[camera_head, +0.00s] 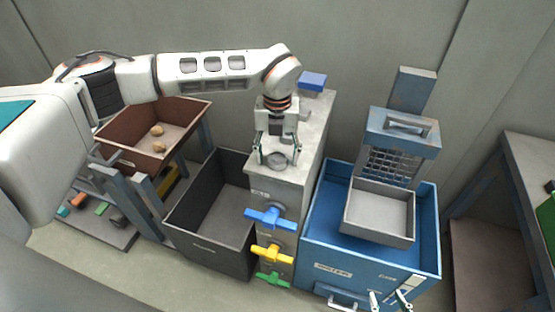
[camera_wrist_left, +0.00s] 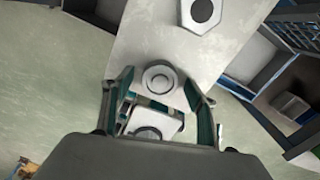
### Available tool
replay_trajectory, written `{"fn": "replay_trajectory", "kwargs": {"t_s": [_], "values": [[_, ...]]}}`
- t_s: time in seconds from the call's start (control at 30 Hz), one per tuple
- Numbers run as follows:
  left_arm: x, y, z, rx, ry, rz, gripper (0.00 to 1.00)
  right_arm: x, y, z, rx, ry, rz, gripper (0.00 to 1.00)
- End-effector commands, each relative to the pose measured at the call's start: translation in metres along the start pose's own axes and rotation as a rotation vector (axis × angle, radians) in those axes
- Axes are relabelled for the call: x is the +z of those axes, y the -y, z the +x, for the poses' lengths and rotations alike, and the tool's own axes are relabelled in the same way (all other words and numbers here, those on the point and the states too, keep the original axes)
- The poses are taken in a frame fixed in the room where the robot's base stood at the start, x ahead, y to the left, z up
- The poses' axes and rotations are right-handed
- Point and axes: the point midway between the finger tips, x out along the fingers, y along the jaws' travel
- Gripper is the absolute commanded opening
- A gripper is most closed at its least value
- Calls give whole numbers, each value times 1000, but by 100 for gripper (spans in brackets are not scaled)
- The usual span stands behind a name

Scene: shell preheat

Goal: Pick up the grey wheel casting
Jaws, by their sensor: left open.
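The grey wheel casting (camera_head: 277,160) is a small round ring-shaped piece on the near end of the pale counter top (camera_head: 312,128). In the left wrist view the wheel casting (camera_wrist_left: 159,78) shows as a disc with a raised centre ring. My left gripper (camera_head: 278,157) points down over it and is open, with one finger on each side. In the left wrist view the fingertips of my left gripper (camera_wrist_left: 159,88) stand apart from the casting, with gaps on both sides. My right gripper (camera_head: 389,300) is at the bottom edge, its fingers apart and empty.
Left of the counter stand a dark bin (camera_head: 210,247) and a brown tray (camera_head: 150,153) with small brown pieces. Right is a blue water tank (camera_head: 429,215) with a grey basket (camera_head: 378,238). Blue (camera_head: 270,217), yellow (camera_head: 272,253) and green (camera_head: 272,280) handles project from the counter front.

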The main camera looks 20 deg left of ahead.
Motion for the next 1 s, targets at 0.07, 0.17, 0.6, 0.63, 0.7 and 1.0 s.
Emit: {"fn": "replay_trajectory", "kwargs": {"t_s": [0.07, 0.17, 0.6, 0.63, 0.7, 1.0], "values": [[0, 0, 0, 0, 0, 0, 52, 0, 0, 0, 0, 0, 0, 40], [0, 0, 0, 0, 0, 0, 26, 0, 0, 0, 0, 0, 0, 40], [0, 0, -3, 0, 1, 0, 14, -1, 0, 0, 1, -3, 0, 40], [0, 0, -5, -1, 1, 0, 14, -1, 0, 0, 1, -3, 0, 40], [1, 0, -10, -1, 2, 0, 14, -1, 0, 0, 1, -3, 0, 40], [1, 0, -62, -2, 6, 0, 14, 3, 0, 3, 1, -2, 0, 40]]}}
